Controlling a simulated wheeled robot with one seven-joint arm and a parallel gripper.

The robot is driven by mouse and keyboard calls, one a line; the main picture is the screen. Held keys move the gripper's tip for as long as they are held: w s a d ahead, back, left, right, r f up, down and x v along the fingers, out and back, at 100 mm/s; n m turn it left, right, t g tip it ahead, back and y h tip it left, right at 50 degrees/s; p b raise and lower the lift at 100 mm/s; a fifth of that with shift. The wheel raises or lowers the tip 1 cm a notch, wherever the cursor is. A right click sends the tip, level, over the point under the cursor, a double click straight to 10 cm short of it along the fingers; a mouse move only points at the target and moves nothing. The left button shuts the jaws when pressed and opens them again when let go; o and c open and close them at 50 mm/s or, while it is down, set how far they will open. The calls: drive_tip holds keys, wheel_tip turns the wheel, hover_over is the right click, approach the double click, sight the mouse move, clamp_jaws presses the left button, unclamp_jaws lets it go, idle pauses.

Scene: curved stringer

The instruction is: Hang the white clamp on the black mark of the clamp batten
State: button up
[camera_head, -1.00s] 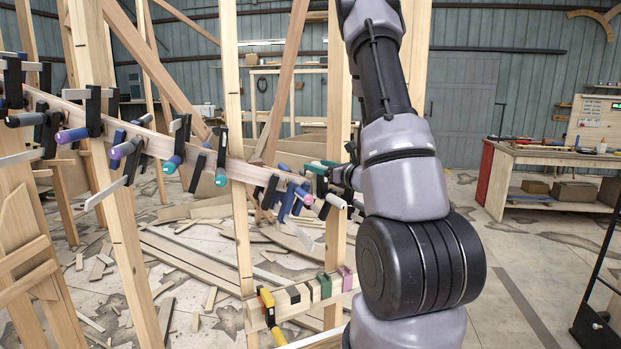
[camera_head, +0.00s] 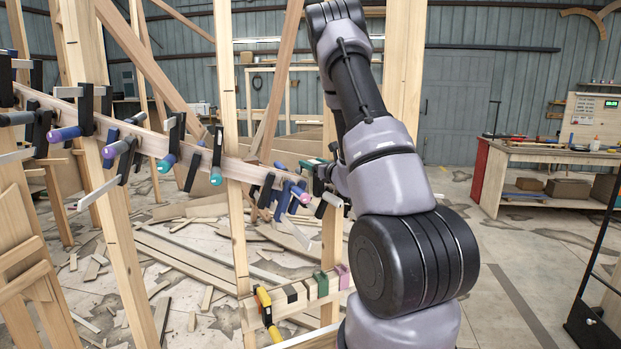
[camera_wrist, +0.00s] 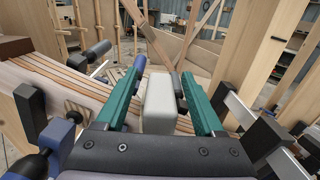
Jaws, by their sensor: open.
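In the wrist view my gripper (camera_wrist: 165,100) is open, with green fingers on either side of a pale white block (camera_wrist: 160,103), apparently part of the white clamp. The rest of that clamp is hidden by my gripper. In the head view my gripper (camera_head: 316,170) is at the right end of the curved stringer (camera_head: 245,171), beside several clamps. The clamp batten (camera_head: 308,305) is below it, low between the posts. The batten carries a black mark (camera_head: 291,293), a green mark (camera_head: 321,285) and a purple mark (camera_head: 342,277). A yellow clamp (camera_head: 265,306) hangs at its left end.
Several clamps with coloured handles (camera_head: 120,147) line the stringer to the left. An upright wooden post (camera_head: 230,130) stands left of my gripper. Loose planks (camera_head: 185,255) litter the floor behind. A workbench (camera_head: 540,165) stands at the right, with open floor before it.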

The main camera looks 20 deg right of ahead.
drive_tip(key=shift+w, duration=0.6)
clamp_jaws()
idle(1.0)
